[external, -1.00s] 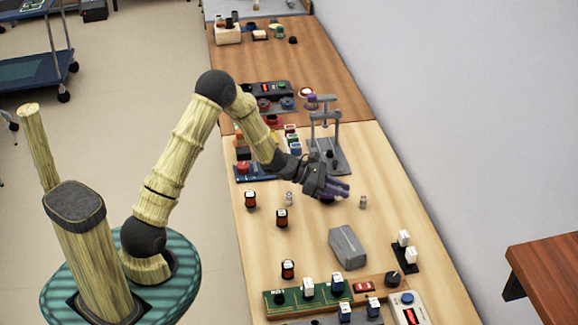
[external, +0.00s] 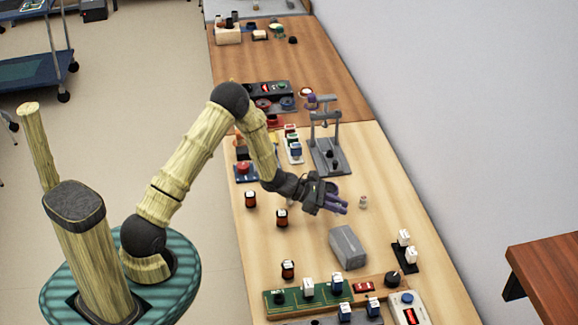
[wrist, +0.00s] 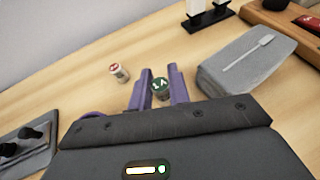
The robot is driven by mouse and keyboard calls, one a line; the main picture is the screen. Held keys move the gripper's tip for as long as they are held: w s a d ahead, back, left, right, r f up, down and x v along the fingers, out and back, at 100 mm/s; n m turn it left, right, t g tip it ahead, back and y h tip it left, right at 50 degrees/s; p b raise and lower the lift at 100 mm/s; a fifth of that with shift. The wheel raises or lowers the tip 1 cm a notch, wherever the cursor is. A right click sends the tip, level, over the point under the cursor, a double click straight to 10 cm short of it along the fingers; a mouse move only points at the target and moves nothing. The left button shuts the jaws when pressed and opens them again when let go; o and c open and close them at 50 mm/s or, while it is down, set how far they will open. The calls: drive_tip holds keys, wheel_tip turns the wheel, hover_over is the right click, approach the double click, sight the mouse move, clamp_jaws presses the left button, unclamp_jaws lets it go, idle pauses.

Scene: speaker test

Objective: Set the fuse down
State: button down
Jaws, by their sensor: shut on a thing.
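My gripper (external: 334,205) is over the light wooden table, its purple fingers pointing right in the external view. In the wrist view, my gripper (wrist: 161,76) is shut on a small fuse with a dark green, marked top (wrist: 160,88). The external view hides this fuse. I cannot tell whether its bottom touches the table. Another fuse with a red-marked top (wrist: 119,73) stands upright on the table, left of the fingers in the wrist view and apart from them. It also shows in the external view (external: 363,202), right of my gripper.
A grey box (external: 347,247) lies close by, right of the fingers in the wrist view (wrist: 250,65). A grey stand (external: 327,150) is behind my gripper. Bare wood lies around the red-topped fuse.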

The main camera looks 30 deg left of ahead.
sight(337, 214)
drive_tip(key=shift+f, duration=1.75)
drive_tip(key=shift+f, duration=0.2)
drive_tip(key=c, duration=1.3)
unclamp_jaws()
drive_tip(key=shift+r, duration=0.2)
drive_tip(key=v, duration=0.5)
wheel_tip(337, 214, up, 7)
drive_tip(key=shift+r, duration=0.1)
drive_tip(key=shift+s, duration=0.1)
